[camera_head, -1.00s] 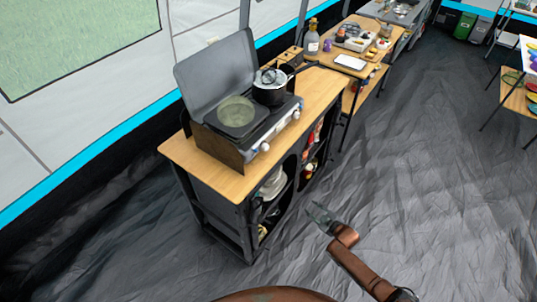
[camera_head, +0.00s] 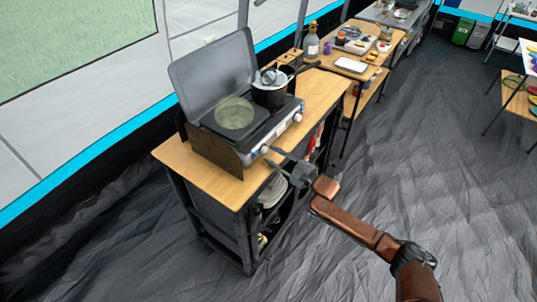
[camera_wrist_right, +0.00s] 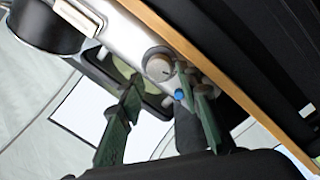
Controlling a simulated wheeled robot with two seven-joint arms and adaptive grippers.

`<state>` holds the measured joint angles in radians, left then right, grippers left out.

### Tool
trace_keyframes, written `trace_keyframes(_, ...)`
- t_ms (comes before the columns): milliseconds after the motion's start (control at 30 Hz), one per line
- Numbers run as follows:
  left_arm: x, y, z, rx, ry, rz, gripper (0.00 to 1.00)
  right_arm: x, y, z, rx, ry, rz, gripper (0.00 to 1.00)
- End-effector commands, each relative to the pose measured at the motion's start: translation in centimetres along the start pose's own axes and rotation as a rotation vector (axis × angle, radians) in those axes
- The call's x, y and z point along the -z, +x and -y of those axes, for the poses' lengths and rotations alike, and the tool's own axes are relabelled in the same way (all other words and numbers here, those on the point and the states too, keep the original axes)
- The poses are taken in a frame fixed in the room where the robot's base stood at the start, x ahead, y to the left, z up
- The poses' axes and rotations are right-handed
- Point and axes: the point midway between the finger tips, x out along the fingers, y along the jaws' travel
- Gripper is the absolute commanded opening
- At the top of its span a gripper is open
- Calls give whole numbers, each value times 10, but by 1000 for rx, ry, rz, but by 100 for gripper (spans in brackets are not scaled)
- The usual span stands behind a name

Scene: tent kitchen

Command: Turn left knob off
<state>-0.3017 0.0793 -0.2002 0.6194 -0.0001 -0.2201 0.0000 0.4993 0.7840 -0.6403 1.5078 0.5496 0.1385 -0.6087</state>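The camp stove (camera_head: 240,130) stands on the wooden counter with its lid raised. Its left knob (camera_head: 265,149) is on the front panel near the left corner, and the right knob (camera_head: 297,117) is farther along. My right gripper (camera_head: 272,156) reaches the left knob from the front right, fingers pointing at it. In the wrist view, a round silver knob (camera_wrist_right: 158,64) is just beyond the fingertips of my right gripper (camera_wrist_right: 158,78), which are spread apart. A blue spot (camera_wrist_right: 179,94) is beside the knob. I cannot tell whether the fingers touch the knob. My left gripper is out of view.
The counter (camera_head: 210,178) edge runs close below the gripper. Shelves with dishes lie beneath it. The floor (camera_head: 420,170) to the right is clear.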

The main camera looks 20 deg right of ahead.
Motion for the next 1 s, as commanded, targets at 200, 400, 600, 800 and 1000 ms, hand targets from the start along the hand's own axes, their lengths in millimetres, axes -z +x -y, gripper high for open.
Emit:
trace_keyframes(200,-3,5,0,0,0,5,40,-1,24,1,1,1,1,32)
trace_keyframes(400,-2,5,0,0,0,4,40,0,28,0,1,0,1,32)
trace_keyframes(600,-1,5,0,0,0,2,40,0,28,0,1,1,1,28)
trace_keyframes(800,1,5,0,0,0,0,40,0,27,0,1,1,1,14)
trace_keyframes(1000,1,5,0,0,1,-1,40,-1,27,1,1,1,1,0)
